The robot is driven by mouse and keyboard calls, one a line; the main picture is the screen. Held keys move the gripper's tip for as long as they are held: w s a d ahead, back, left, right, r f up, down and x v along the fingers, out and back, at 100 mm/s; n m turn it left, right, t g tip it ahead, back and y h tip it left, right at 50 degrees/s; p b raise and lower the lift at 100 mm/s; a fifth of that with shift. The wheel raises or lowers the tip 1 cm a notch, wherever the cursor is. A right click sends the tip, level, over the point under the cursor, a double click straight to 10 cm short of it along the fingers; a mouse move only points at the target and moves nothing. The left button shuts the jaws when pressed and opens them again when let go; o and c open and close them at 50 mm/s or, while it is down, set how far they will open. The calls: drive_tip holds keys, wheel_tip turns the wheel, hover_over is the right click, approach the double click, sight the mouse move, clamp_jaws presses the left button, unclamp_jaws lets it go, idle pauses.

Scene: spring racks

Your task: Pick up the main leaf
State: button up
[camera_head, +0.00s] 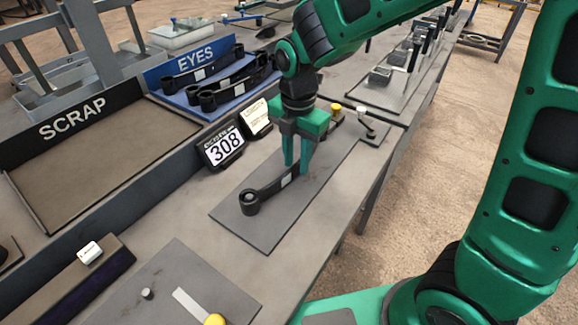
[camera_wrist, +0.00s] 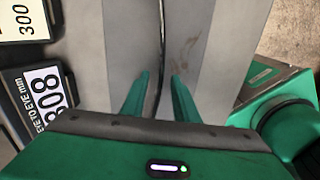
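The main leaf (camera_head: 272,190) is a long black bar with a round eye at its near end and a white label on its side. It lies on edge on a grey plate (camera_head: 240,222). My gripper (camera_head: 298,173) points down over the leaf's far part, with its green fingers around the bar. In the wrist view, the fingers (camera_wrist: 160,80) are apart, and a thin dark curved strip (camera_wrist: 161,45), seemingly the leaf, runs between them with gaps on both sides. My gripper and arm hide the leaf's far end in the head view.
The SCRAP tray (camera_head: 105,150) and the blue EYES tray (camera_head: 175,97) with several black leaves lie further left. Small fittings (camera_head: 371,133) stand beyond the gripper.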

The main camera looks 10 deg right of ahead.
drive_tip(key=shift+f, duration=0.95)
clamp_jaws()
drive_tip(key=shift+r, duration=0.1)
drive_tip(key=shift+w, duration=0.1)
